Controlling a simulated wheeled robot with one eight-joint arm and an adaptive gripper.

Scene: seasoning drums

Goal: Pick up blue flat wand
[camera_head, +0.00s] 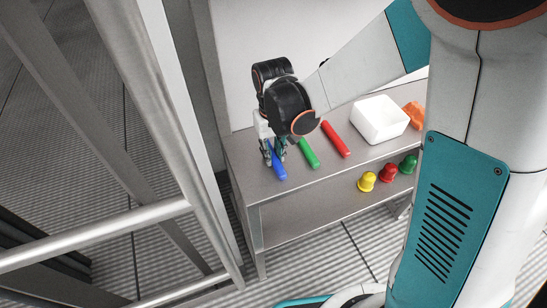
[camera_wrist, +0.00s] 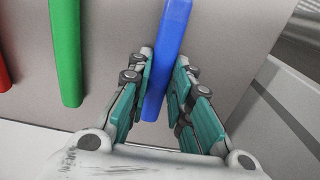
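The blue wand (camera_head: 279,166) lies near the left end of the grey shelf top in the head view. It also shows in the wrist view (camera_wrist: 170,55), running between the two teal-padded fingers. My gripper (camera_wrist: 163,68) is down around the wand, one finger on each side; it also shows in the head view (camera_head: 272,156). The wand runs slightly slanted between the fingers. The fingertips are very close to its sides, but I cannot tell whether both press on it. The gripper partly hides the wand's far end in the head view.
A green wand (camera_head: 309,153) and a red wand (camera_head: 336,139) lie to the right. Yellow (camera_head: 367,181), red (camera_head: 388,172) and green (camera_head: 408,164) knobs sit along the shelf's front.

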